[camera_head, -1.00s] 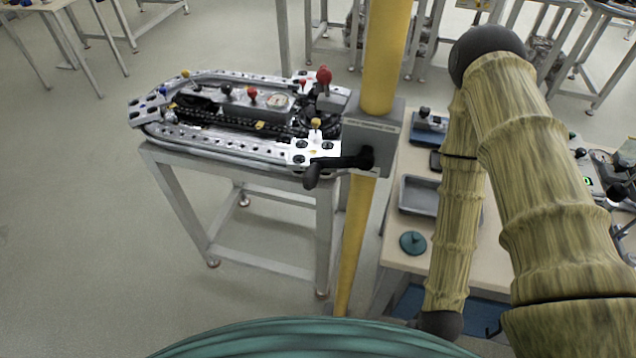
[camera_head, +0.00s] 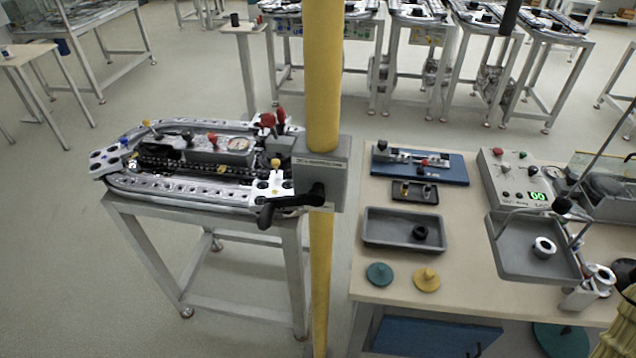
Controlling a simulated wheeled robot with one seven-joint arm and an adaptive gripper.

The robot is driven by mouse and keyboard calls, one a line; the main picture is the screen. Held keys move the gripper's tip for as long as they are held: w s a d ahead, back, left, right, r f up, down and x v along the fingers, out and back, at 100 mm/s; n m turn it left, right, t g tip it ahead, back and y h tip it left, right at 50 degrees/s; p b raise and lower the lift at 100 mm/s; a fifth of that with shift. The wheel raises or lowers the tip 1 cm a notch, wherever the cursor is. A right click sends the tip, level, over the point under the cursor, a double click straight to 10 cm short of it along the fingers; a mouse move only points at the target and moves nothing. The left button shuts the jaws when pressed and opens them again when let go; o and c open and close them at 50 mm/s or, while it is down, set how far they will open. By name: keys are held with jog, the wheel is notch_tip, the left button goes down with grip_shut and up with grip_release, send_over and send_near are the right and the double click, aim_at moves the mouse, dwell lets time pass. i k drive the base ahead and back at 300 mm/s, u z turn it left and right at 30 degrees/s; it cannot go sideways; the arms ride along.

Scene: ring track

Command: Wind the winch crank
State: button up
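Nothing of mine touches the crank. Only a piece of my tan arm shows at the lower right edge. My gripper is out of view.
The ring track (camera_head: 185,190) stands on a metal-legged stand left of the post. A workbench (camera_head: 470,265) right of it bears a grey tray (camera_head: 375,229), a teal disc (camera_head: 379,273), a yellow disc (camera_head: 426,279) and a control box (camera_head: 515,180). Open floor lies to the left.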

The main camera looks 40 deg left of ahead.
aim_at(316, 197)
jog(key=z, duration=0.1)
jog(key=k, duration=0.9)
jog(key=u, duration=1)
